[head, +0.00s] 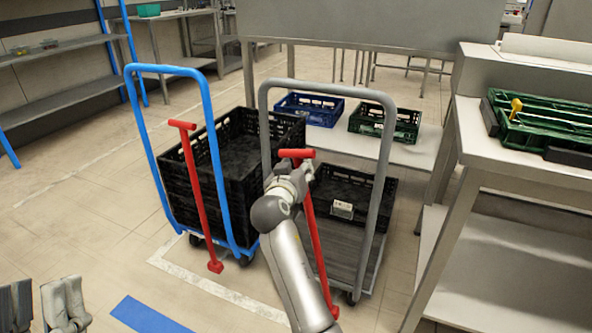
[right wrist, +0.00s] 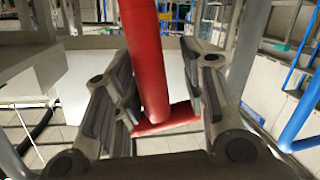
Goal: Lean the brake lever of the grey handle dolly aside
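The grey handle dolly (head: 386,150) stands in the middle of the head view, with a black crate (head: 378,187) on its deck. Its red brake lever (head: 315,235) rises on the near side to a T-shaped top, tilted slightly left. My right gripper (head: 294,176) is at the lever just below that top and partly covers it. In the right wrist view, the red lever (right wrist: 145,55) passes between the two open fingers (right wrist: 160,92), with a gap visible on the right side. My left gripper (head: 37,303) is open and empty at the bottom left, far from the dolly.
A blue handle dolly (head: 147,150) with black crates (head: 240,185) and its own red lever (head: 200,200) stands close on the left. Blue (head: 312,108) and green (head: 400,128) crates lie behind. A table with a green crate (head: 545,140) is on the right.

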